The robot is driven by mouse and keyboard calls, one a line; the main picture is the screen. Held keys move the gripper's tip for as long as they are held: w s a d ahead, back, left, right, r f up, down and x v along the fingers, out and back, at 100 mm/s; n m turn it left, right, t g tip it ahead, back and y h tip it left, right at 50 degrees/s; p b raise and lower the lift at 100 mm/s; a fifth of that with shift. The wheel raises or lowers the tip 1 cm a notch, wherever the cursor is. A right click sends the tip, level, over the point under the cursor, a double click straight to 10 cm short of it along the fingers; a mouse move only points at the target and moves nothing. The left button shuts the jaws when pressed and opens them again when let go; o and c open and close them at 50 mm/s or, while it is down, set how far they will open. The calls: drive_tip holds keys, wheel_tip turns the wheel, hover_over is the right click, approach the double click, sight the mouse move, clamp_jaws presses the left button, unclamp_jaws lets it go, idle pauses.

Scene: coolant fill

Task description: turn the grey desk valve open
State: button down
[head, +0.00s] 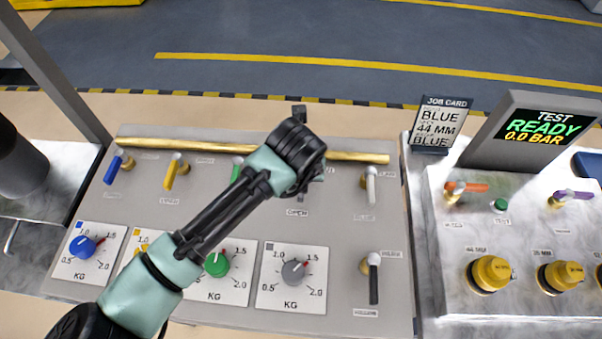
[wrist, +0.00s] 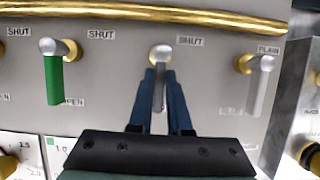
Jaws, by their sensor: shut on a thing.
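The grey desk valve (wrist: 160,52) is in the middle of the wrist view, below the brass pipe, with its grey handle hanging straight down from the pivot. My gripper (wrist: 161,88) has its two blue fingers on either side of this handle and is shut on it. A SHUT label (wrist: 190,41) sits to the upper right of the pivot. In the head view my wrist hides most of this valve and the gripper, and an OPEN label (head: 297,212) shows just below.
A green valve handle (wrist: 54,80) is to the left and a pale grey one (wrist: 258,85) to the right, both apart from my fingers. The brass pipe (head: 358,157) runs behind. Several dials, such as the grey knob (head: 293,273), lie in front. A test display (head: 540,127) reads READY.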

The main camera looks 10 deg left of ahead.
drive_tip(key=c, duration=0.9)
unclamp_jaws()
drive_tip(key=shift+o, duration=0.2)
drive_tip(key=b+v, duration=0.1)
drive_tip(key=v, duration=1.2)
drive_tip(key=shift+a, duration=0.1)
